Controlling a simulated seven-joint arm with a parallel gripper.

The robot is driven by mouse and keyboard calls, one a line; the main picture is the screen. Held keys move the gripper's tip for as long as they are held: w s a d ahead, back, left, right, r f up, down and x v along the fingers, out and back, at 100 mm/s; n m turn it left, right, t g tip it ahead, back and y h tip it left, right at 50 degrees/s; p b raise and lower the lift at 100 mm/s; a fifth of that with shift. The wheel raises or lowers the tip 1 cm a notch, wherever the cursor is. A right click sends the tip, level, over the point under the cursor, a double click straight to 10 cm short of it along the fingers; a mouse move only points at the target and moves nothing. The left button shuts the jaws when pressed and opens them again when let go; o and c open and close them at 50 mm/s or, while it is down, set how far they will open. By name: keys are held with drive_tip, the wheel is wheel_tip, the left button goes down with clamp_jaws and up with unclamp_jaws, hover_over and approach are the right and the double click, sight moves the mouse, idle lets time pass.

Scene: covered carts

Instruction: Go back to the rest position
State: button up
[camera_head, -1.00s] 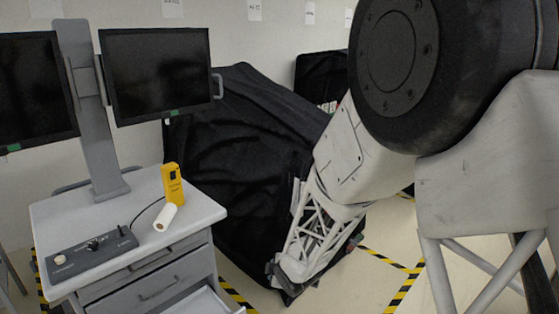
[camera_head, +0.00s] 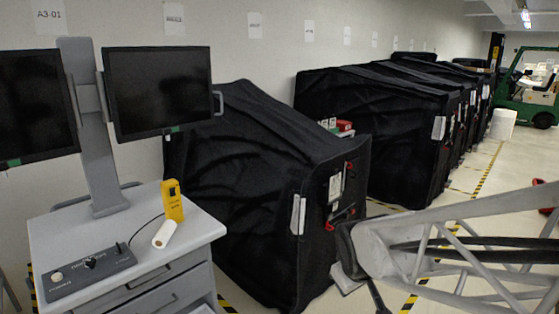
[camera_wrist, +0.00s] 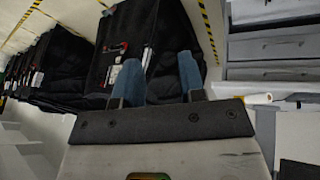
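My gripper (camera_wrist: 160,78) shows in the wrist view with its two blue fingers apart and nothing between them. Beyond the fingers is the black-covered cart (camera_wrist: 114,45), with labels and a red part on its side; I cannot tell the distance. In the head view, my white lattice arm link reaches in from the lower right, in front of the aisle. The gripper's fingers cannot be made out there. The nearest covered cart (camera_head: 245,170) stands left of that link, with papers and red handles on its right face.
A grey workstation (camera_head: 205,228) with two monitors stands at the left. More covered carts (camera_head: 400,125) line the wall. A green forklift (camera_head: 535,90) is at the far right.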

drive_tip(key=s+d+r+m+g, duration=0.1)
drive_tip(key=s+r+m, duration=0.2)
drive_tip(key=s, duration=0.5)
drive_tip(key=s+d+r+m+g, duration=0.1)
drive_tip(key=s+d+r+m, duration=0.1)
drive_tip(key=s, duration=0.6)
drive_tip(key=shift+s+r+m+g, duration=0.3)
drive_tip(key=shift+r+m+g, duration=0.1)
drive_tip(key=shift+r, duration=0.05)
